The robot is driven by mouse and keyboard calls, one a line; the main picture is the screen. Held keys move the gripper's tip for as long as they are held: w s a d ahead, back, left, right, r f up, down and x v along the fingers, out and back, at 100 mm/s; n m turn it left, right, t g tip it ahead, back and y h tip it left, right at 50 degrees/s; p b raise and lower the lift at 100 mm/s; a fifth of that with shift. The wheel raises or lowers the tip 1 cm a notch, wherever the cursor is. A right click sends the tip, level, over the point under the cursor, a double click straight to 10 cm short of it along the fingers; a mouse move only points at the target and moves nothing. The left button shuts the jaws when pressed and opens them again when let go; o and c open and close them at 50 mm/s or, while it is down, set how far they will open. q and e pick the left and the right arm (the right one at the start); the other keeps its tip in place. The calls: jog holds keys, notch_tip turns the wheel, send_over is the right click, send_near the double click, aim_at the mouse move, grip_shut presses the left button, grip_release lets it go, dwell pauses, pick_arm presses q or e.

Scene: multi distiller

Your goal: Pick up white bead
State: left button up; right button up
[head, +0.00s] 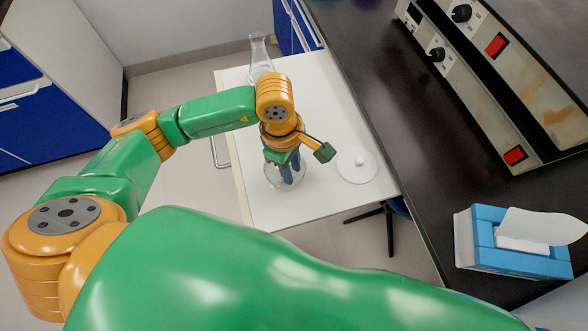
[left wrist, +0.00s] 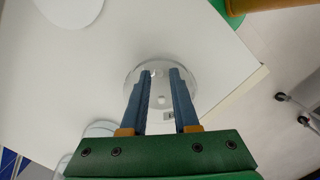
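A round clear glass dish (head: 271,179) stands on the white table; it also shows in the left wrist view (left wrist: 161,118). A small pale spot (left wrist: 161,99) in the dish, between my fingers, may be the white bead, but it is too small to be sure. My left gripper (head: 289,181) points down over the dish. In the left wrist view its two blue fingers (left wrist: 161,72) are apart with nothing held between them. In the head view the gripper and wrist hide part of the dish. My right gripper is out of view.
A white round lid (head: 357,166) with a knob lies right of the dish. A glass flask (head: 260,58) stands at the table's back. A black counter to the right bears a blue tissue box (head: 515,262) and equipment with knobs (head: 500,75). The table's (head: 285,213) front is clear.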

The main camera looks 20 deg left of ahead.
pick_arm(q)
jog(key=shift+w+f, duration=0.1)
jog(key=shift+f, duration=0.2)
grip_shut()
jog(key=shift+r, duration=0.1)
